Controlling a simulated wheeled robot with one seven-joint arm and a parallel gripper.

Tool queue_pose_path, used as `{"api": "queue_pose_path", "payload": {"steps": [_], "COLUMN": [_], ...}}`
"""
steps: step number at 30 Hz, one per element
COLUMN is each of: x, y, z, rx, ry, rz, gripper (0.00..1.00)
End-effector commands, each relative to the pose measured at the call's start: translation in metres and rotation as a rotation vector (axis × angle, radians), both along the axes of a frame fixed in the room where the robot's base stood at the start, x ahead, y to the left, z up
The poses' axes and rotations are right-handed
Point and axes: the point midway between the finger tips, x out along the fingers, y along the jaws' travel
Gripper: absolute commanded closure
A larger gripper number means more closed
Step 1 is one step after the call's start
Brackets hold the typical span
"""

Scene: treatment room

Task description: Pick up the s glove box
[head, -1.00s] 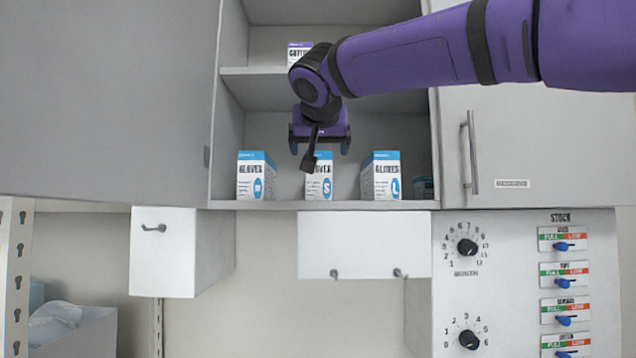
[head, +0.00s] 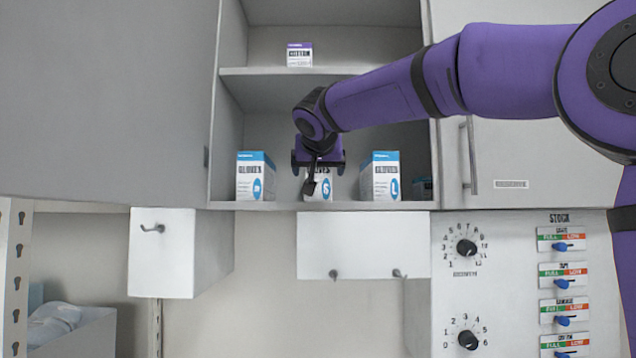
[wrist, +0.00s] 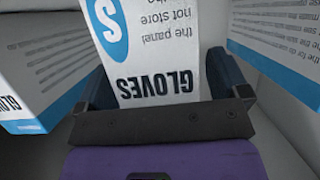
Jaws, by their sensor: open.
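The S glove box (head: 326,189) stands upright on the lower shelf of the open cabinet, between two similar boxes. It is white with a blue S badge, and my arm's end hides much of its upper front in the head view. My gripper (head: 318,168) is directly in front of it. In the wrist view the S glove box (wrist: 150,45) shows upside down, its face lying between the spread fingers of my gripper (wrist: 163,88). The fingers are open, with a gap visible on the right side; contact on the left cannot be told.
The M glove box (head: 250,178) stands to the left and the L glove box (head: 380,178) to the right, both close by. A small purple-topped box (head: 299,55) sits on the upper shelf (head: 270,72). A cabinet door with a handle (head: 472,155) is at right.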

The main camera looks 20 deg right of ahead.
Motion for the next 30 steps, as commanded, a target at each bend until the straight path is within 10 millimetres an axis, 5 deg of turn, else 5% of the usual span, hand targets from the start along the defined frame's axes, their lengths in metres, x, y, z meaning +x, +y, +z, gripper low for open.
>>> {"api": "queue_pose_path", "payload": {"steps": [1,9,20,30], "x": [0.000,0.000,0.000,0.000], "y": [0.000,0.000,0.000,0.000], "z": [0.000,0.000,0.006,0.057], "rx": [0.000,0.000,0.000,0.001], "ry": [0.000,0.000,-0.002,-0.005], "rz": [0.000,0.000,0.000,-0.001], "gripper": [0.11,0.71,0.71,0.71]}}
